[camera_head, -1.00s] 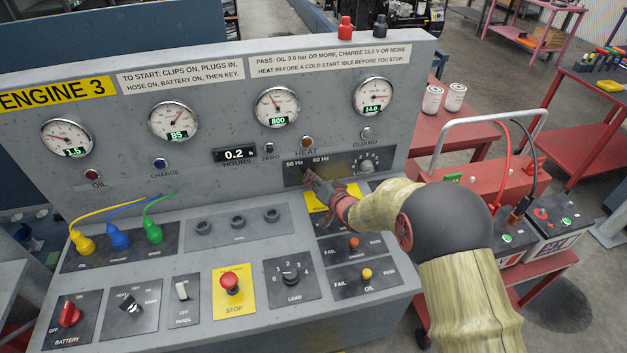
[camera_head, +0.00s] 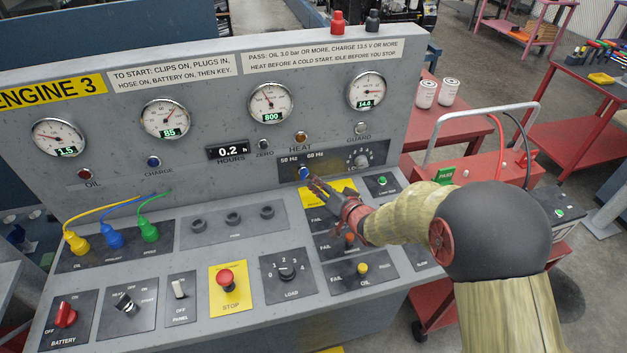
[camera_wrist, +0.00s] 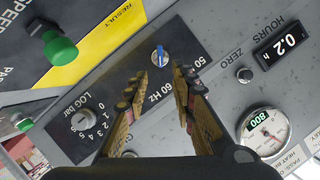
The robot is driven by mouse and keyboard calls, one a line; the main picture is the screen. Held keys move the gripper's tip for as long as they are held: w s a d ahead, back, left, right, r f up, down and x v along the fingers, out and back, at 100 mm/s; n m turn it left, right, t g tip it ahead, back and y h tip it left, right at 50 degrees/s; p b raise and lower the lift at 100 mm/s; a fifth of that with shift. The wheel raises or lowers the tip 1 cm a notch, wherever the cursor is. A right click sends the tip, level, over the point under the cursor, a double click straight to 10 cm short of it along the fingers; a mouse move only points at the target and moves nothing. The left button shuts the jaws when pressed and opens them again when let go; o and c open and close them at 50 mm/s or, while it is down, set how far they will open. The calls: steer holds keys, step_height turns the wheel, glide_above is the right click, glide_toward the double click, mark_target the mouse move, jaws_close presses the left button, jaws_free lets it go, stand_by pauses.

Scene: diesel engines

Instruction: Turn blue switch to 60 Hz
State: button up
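The blue switch (camera_head: 304,173) sits on a dark plate below the heat lamp, under the labels 50 Hz and 60 Hz. In the wrist view the blue switch (camera_wrist: 160,56) lies just beyond my fingertips, near the middle of the gap. It has a blue grip with a pale line; I cannot tell for sure which label it points to. My gripper (camera_head: 314,184) is just below and right of the switch in the head view. In the wrist view my gripper (camera_wrist: 160,82) is open, its two fingers apart with nothing between them.
The log dial (camera_wrist: 82,121) shares the switch's plate. A green button (camera_wrist: 60,48) stands out near a yellow result label. The zero button (camera_wrist: 244,75) and hours display (camera_wrist: 284,43) lie on the other side. The red stop button (camera_head: 227,278) and load dial (camera_head: 288,272) are on the lower panel.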

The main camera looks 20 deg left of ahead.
steer(key=shift+v, duration=1.55)
steer(key=s+d+r+m+h, duration=0.1)
steer(key=s+d+r+h, duration=0.15)
steer(key=d+r, duration=0.45)
steer(key=s+d+r+h, duration=0.2)
steer(key=d+r+h, duration=0.1)
steer(key=d, duration=0.7)
steer(key=s+d+r+m+h, duration=0.1)
steer(key=s+d+r+h, duration=0.15)
steer(key=d+r, duration=0.45)
steer(key=s+d+g+h, duration=0.1)
steer(key=s+d, duration=0.4)
steer(key=s, duration=0.8)
steer(key=s+d+g+h, duration=0.1)
steer(key=s+d+g, duration=0.2)
steer(key=s, duration=1.1)
steer(key=d, duration=0.3)
steer(key=shift+s+d+f+n+g, duration=0.15)
steer(key=shift+s+f+n+g, duration=0.1)
steer(key=shift+f+n+g, duration=0.05)
